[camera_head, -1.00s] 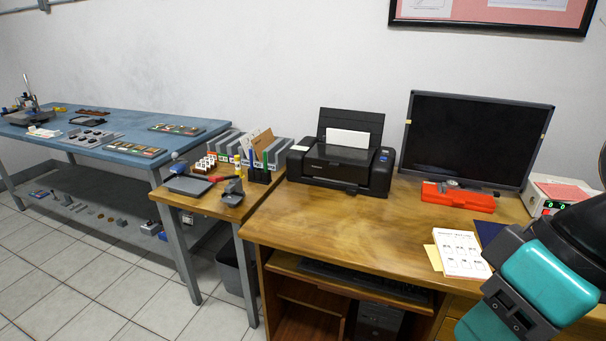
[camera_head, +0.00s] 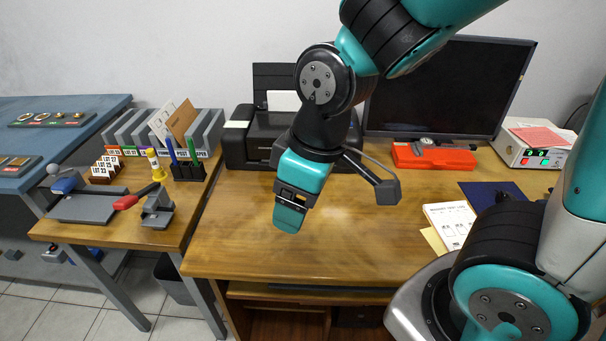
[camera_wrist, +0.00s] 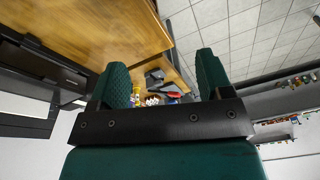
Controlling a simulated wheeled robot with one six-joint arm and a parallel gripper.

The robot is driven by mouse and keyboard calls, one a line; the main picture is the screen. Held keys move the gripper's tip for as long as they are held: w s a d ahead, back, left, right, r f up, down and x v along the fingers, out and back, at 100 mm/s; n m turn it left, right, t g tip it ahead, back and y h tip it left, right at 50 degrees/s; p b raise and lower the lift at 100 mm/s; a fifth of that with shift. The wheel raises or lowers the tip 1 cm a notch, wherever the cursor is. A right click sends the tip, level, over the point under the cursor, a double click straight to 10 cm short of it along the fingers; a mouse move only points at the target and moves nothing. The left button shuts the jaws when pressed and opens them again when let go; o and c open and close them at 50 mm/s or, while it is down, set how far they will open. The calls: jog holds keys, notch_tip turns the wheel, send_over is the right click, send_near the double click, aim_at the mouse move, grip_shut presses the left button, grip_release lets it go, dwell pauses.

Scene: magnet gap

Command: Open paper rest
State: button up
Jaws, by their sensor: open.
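The black printer (camera_head: 240,150) stands at the back of the wooden desk. Its rear panel (camera_head: 272,76) stands upright with a white sheet (camera_head: 284,100) in front of it. My arm hides the printer's right side and part of its front, so I cannot tell how the front paper rest stands. My gripper (camera_head: 289,215) hangs over the desk in front of the printer, pointing down. In the wrist view the two green fingers (camera_wrist: 164,82) are apart with nothing between them. A dark body (camera_wrist: 30,75), probably the printer, shows at the left there.
A monitor (camera_head: 440,90) and a red case (camera_head: 433,157) stand right of the printer. A card (camera_head: 450,224) lies front right. A side table holds a stapler-like tool (camera_head: 157,207) and pen holder (camera_head: 188,169). The desk's front middle (camera_head: 350,240) is clear.

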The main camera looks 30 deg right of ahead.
jog(key=w+d+f+n+t+h+b, duration=0.3)
jog(key=w+d+f+n, duration=0.1)
jog(key=w+f+n, duration=0.1)
jog(key=w+d+f+n+t+h+b, duration=0.3)
jog(key=w+d+f+n, duration=0.2)
jog(key=f+n, duration=0.3)
jog(key=w+d+f+n+t+h+b, duration=0.3)
jog(key=w+d+f+n+h, duration=0.1)
jog(key=w+d+f+n, duration=0.1)
jog(key=shift+w+d+f+n, duration=0.1)
jog(key=shift+w+f+n, duration=0.05)
jog(key=shift+f+n, duration=0.3)
jog(key=shift+w+d+f+n, duration=0.15)
jog(key=shift+f+n, duration=0.15)
jog(key=shift+n, duration=0.15)
jog(key=shift+w+a+n+t, duration=0.2)
jog(key=shift+w+n+t, duration=0.1)
jog(key=shift+n, duration=0.3)
jog(key=shift+w+f+n, duration=0.1)
jog(key=shift+w+n, duration=0.1)
jog(key=shift+n, duration=0.1)
jog(key=p+x, duration=0.1)
jog(key=x, duration=1.6)
jog(key=shift+a, duration=0.1)
